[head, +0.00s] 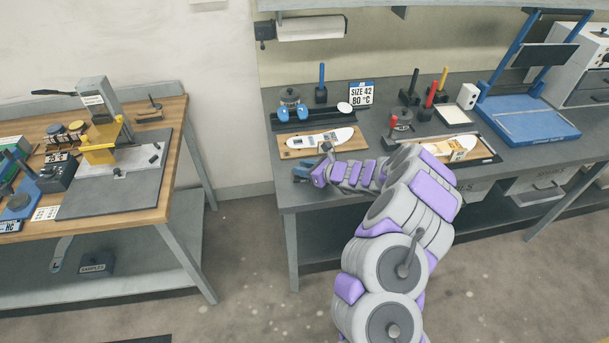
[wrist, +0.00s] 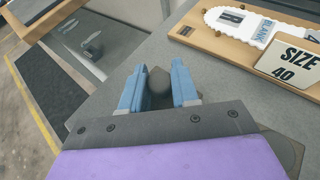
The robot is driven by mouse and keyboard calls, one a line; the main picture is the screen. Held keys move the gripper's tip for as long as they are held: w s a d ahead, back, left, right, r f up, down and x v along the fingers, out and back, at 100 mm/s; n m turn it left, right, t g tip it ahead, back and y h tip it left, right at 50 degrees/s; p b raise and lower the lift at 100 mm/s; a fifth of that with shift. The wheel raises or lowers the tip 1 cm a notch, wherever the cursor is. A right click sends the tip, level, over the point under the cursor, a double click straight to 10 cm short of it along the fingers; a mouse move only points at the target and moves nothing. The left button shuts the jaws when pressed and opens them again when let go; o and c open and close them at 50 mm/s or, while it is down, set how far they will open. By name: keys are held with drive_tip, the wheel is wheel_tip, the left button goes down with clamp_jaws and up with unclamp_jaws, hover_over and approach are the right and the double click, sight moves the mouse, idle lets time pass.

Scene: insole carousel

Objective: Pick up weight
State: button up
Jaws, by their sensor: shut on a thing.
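My gripper (head: 304,173) is at the left end of the grey bench, over its front left corner, with blue fingers pointing left. In the wrist view the two blue fingers of my gripper (wrist: 157,88) are closed on a dark grey rounded thing, the weight (wrist: 159,80). Only its upper part shows between the fingers; its lower part is hidden. I cannot tell whether it touches the grey bench top. In the head view the weight cannot be made out at the fingers.
A wooden board with a white insole (head: 320,138) lies just behind my gripper; a "SIZE 40" card (wrist: 290,63) shows at right in the wrist view. Several coloured-handled tools stand further back. A gap of floor separates the grey bench (head: 285,196) from the wooden bench (head: 165,150).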

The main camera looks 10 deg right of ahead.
drive_tip(key=shift+a, duration=0.15)
drive_tip(key=c, duration=0.3)
drive_tip(key=shift+d, duration=0.2)
clamp_jaws()
drive_tip(key=shift+d, duration=0.15)
